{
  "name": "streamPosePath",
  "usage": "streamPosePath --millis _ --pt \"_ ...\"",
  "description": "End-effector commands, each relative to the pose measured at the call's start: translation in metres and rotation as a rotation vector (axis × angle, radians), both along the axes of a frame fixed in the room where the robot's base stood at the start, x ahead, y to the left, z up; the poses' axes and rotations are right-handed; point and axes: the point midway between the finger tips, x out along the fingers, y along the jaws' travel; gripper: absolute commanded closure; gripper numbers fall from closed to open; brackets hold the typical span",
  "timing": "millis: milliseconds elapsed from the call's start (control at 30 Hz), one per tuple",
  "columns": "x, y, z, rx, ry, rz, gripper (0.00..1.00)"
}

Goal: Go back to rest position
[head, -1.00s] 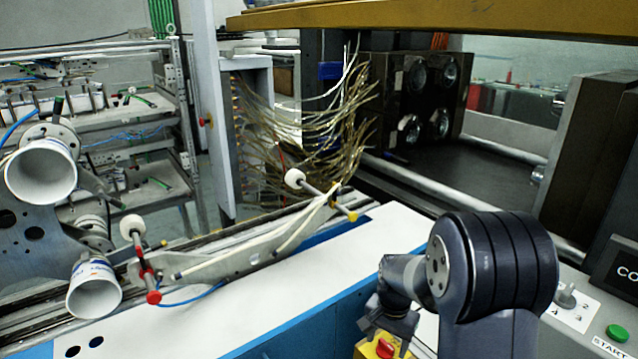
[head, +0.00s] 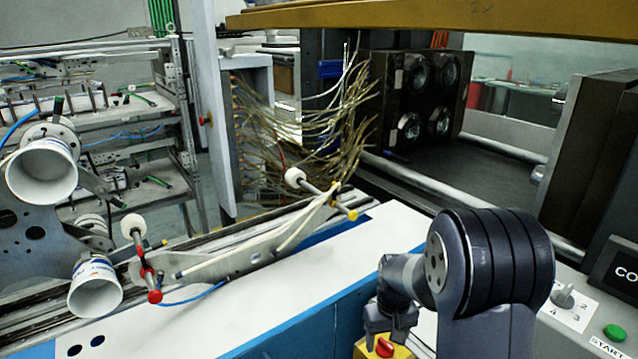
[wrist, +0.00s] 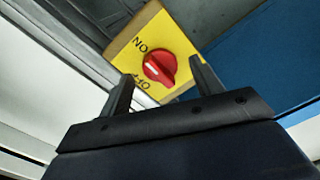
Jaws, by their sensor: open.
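My gripper (head: 390,338) is at the bottom centre of the head view, pointing down over a yellow box. Its two fingers are apart in the wrist view (wrist: 162,76), with nothing held between them. A red rotary knob (wrist: 159,68) with a white mark sits on the yellow box (wrist: 128,50), ahead of and between the fingers; the exact gap cannot be told. The knob also shows in the head view (head: 385,347), below the gripper. My arm stands at the lower right, bent over toward the box.
A white-topped machine bed (head: 300,265) runs across the front. Two white label cups (head: 95,286) and a roller rod (head: 140,260) stand at the left. A control panel with a green button (head: 615,333) is at the right. Tangled hoses (head: 330,130) hang behind.

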Motion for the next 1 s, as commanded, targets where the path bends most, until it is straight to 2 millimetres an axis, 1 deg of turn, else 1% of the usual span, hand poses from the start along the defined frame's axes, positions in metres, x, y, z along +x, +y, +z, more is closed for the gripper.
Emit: streamPosePath --millis 400,567,600,700,833,1000 --pt "0.0 0.0 0.0 0.0 0.0 0.333 0.38" --pt "0.0 0.0 0.0 0.0 0.0 0.446 0.38" --pt "0.001 0.0 0.009 -0.001 -0.004 0.442 0.38" --pt "0.001 0.0 0.021 0.0 -0.003 0.44 0.38" --pt "0.0 0.0 0.029 0.0 0.0 0.439 0.38" --pt "0.0 0.0 0.032 0.0 0.0 0.438 0.38"
